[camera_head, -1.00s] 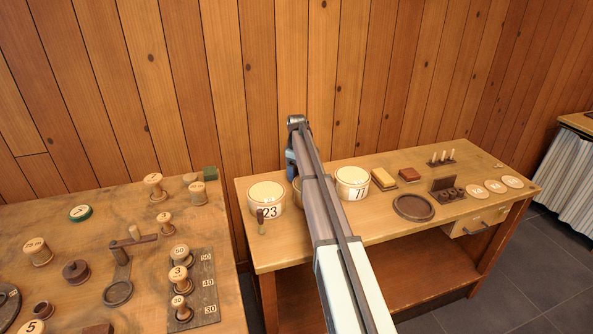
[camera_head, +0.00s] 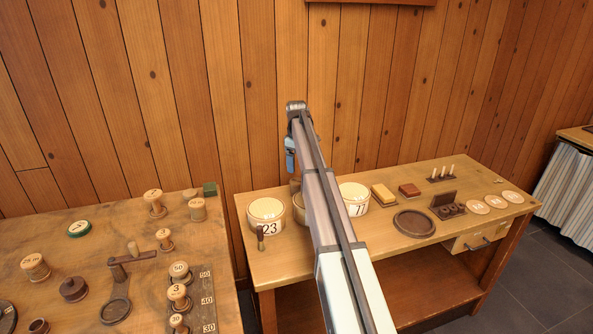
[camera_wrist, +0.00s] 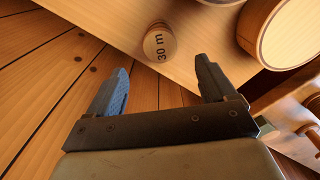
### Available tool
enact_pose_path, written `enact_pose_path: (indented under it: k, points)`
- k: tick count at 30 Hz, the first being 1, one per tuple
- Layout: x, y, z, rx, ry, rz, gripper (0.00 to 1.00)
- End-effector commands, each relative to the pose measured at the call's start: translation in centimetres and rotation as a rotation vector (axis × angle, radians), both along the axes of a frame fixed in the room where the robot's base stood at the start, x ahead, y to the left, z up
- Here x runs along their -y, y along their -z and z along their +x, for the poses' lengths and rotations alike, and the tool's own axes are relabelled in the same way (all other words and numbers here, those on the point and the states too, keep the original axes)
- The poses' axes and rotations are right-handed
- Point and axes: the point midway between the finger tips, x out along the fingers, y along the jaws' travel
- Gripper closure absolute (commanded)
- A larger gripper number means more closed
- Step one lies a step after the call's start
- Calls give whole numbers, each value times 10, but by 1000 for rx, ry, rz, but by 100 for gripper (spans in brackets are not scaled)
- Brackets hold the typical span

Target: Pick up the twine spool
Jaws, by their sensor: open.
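In the wrist view a small wooden spool (camera_wrist: 159,42), its end marked "30 m", stands on the pale bench top near its edge. It lies ahead of my gripper (camera_wrist: 162,66), roughly between the two fingertips and apart from them. My gripper is open and empty. In the head view my arm hides the part of the right bench behind it, and I cannot make out this spool there. My gripper (camera_head: 292,150) shows only partly there, with a blue finger. I see no twine clearly on the spool.
On the right bench (camera_head: 285,257) stand pale round drums marked 23 (camera_head: 266,213) and 11 (camera_head: 355,197); another is partly hidden by my arm. A dark round tray (camera_head: 414,224) lies to the right. The left table (camera_head: 60,255) holds several wooden spools. A plank wall rises behind.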

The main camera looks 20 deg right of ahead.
Motion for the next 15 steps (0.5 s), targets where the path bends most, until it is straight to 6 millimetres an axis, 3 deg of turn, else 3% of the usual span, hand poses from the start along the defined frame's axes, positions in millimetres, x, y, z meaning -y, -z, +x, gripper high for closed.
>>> enact_pose_path:
  k: [12,15]
  points:
    - [0,-8,0,0,0,0,16]
    - [0,-8,0,0,0,0,12]
